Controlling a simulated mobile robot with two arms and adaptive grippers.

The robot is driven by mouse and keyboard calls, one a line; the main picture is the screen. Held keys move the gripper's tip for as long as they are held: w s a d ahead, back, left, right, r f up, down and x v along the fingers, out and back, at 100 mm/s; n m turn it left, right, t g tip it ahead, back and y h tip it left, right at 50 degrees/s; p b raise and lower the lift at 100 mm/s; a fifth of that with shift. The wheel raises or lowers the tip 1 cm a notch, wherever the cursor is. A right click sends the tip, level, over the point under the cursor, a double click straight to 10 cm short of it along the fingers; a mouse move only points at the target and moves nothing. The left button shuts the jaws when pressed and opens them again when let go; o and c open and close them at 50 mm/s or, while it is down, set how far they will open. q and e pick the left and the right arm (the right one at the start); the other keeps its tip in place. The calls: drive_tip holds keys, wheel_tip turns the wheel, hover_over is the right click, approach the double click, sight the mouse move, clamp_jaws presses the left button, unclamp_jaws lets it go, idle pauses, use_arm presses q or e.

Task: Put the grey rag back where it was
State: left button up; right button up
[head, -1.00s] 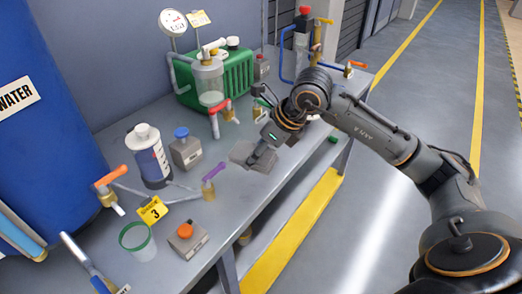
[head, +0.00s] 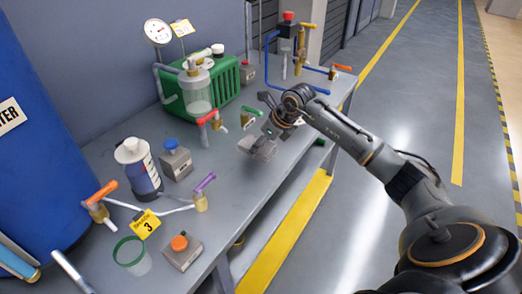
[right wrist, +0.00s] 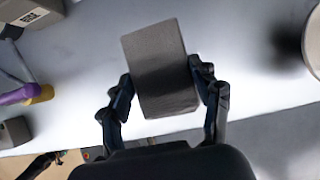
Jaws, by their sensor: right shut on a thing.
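The grey rag (head: 258,147), a folded block shape, is over the grey workbench (head: 235,190) near its front edge. My right gripper (head: 268,138) is shut on it. In the right wrist view the rag (right wrist: 160,75) sits between the two fingers of my right gripper (right wrist: 165,90), with the bench top beyond it. I cannot tell whether the rag touches the bench or hangs just above it. My left gripper is in neither view.
A green machine (head: 225,83) with a clear jar stands behind. A red-handled valve (head: 207,120), purple-handled valve (head: 203,188), blue-capped can (head: 175,160) and bottle (head: 138,170) stand to the left. Bare bench lies between the rag and the purple-handled valve.

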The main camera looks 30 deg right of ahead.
sight(265, 146)
drive_tip(key=shift+w+d+f, duration=0.2)
drive_tip(key=shift+d+f, duration=0.1)
drive_tip(key=shift+f, duration=0.2)
wheel_tip(265, 146, down, 2)
drive_tip(key=shift+f+p, duration=0.2)
drive_tip(key=shift+p, duration=0.35)
drive_tip(key=shift+f, duration=0.25)
drive_tip(key=shift+f, duration=0.1)
drive_tip(key=o, duration=1.1)
drive_tip(key=b+v, duration=0.1)
drive_tip(key=v, duration=1.1)
